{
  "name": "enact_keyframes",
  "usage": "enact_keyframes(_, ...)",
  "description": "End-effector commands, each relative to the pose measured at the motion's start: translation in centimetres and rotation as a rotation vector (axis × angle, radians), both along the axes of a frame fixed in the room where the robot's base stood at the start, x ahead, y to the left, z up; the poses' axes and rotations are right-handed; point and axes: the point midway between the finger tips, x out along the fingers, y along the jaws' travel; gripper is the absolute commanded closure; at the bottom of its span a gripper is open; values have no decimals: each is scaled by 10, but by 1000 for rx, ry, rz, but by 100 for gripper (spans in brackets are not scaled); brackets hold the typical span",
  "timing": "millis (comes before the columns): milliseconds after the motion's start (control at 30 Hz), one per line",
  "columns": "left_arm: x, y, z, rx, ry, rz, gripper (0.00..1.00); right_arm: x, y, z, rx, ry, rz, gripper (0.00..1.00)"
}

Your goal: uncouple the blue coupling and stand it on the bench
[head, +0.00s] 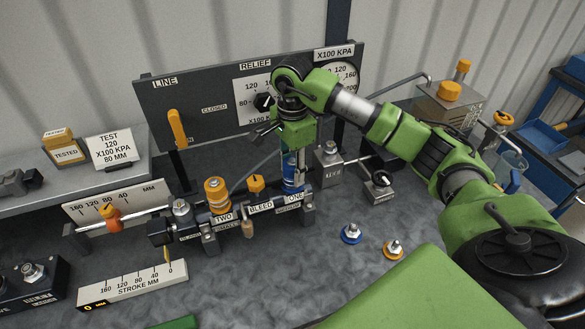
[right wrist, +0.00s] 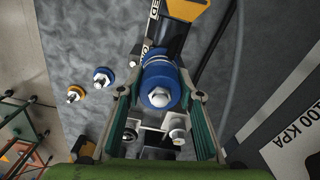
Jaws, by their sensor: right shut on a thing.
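The blue coupling (head: 290,186) stands upright at the port labelled ONE on the dark manifold block (head: 262,208). My right gripper (head: 291,166) reaches down from above and is shut on it. In the right wrist view, the coupling's blue body with a metal hex end (right wrist: 160,97) sits between the two fingers. I cannot tell whether it is still locked to the port, since its lower end is hidden. My left gripper is not in view.
An orange coupling (head: 217,192) stands at port TWO, beside the orange bleed knob (head: 256,184). Small blue-ringed (head: 351,234) and orange-ringed (head: 393,250) metal fittings sit on the bench. The gauge panel (head: 205,88) rises behind. The front middle of the bench is clear.

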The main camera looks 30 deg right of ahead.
Motion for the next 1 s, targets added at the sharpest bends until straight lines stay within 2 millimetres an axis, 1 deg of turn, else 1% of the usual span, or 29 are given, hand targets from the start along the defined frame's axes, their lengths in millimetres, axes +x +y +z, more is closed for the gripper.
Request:
enact_keyframes(233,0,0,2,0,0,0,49,0,0,3,0,-1,0,92)
enact_keyframes(1000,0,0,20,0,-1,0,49,0,0,35,0,-2,0,92)
